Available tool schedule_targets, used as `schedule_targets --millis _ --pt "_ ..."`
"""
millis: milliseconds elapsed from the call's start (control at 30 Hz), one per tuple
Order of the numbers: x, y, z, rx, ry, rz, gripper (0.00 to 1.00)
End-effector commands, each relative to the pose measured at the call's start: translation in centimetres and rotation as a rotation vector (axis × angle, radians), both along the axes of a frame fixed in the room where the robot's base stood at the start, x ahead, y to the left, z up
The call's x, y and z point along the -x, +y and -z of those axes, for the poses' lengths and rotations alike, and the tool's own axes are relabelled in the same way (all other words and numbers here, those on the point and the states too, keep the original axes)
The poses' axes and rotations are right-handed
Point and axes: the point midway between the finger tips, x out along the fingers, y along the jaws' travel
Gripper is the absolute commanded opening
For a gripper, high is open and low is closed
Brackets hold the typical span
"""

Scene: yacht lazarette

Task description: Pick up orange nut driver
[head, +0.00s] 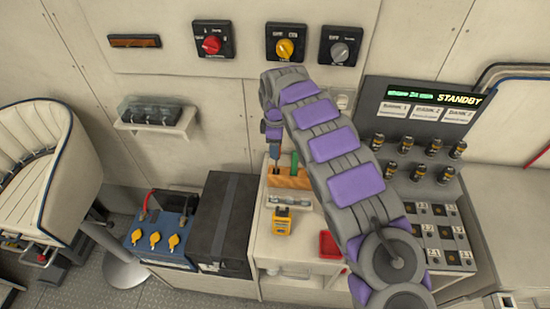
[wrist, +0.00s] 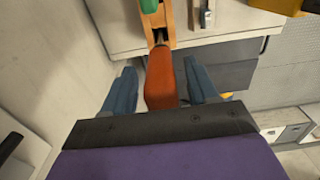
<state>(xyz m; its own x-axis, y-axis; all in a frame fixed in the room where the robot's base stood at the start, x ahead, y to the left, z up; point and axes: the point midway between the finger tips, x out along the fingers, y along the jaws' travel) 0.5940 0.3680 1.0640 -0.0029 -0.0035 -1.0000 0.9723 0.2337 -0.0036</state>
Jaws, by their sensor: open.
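The orange nut driver (wrist: 161,85) shows in the wrist view as an orange handle between my gripper's two blue fingers. My gripper (wrist: 159,70) is open, with a visible gap on each side of the handle. The driver's dark shaft runs toward a wooden rack (wrist: 168,30). In the head view my gripper (head: 273,148) is over the left end of the same wooden rack (head: 291,181), and it largely hides the driver. A green-handled tool (head: 294,160) stands beside it in the rack; it also shows in the wrist view (wrist: 149,5).
A yellow meter (head: 282,222) and a red tray (head: 330,245) sit on the white bench. A black box (head: 225,215) and a blue battery box (head: 160,235) stand left. A standby panel (head: 420,110) is at right. The wall is close behind the rack.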

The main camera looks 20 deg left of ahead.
Motion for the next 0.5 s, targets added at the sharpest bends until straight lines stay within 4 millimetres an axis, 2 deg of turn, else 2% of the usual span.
schedule_targets --millis 100,300,500 --pt "0.07 -0.13 0.95 0.000 0.000 0.000 0.58" --pt "0.03 -0.09 0.94 -0.001 -0.001 0.000 0.58" --pt "0.02 0.04 1.01 0.001 -0.001 0.000 0.39"
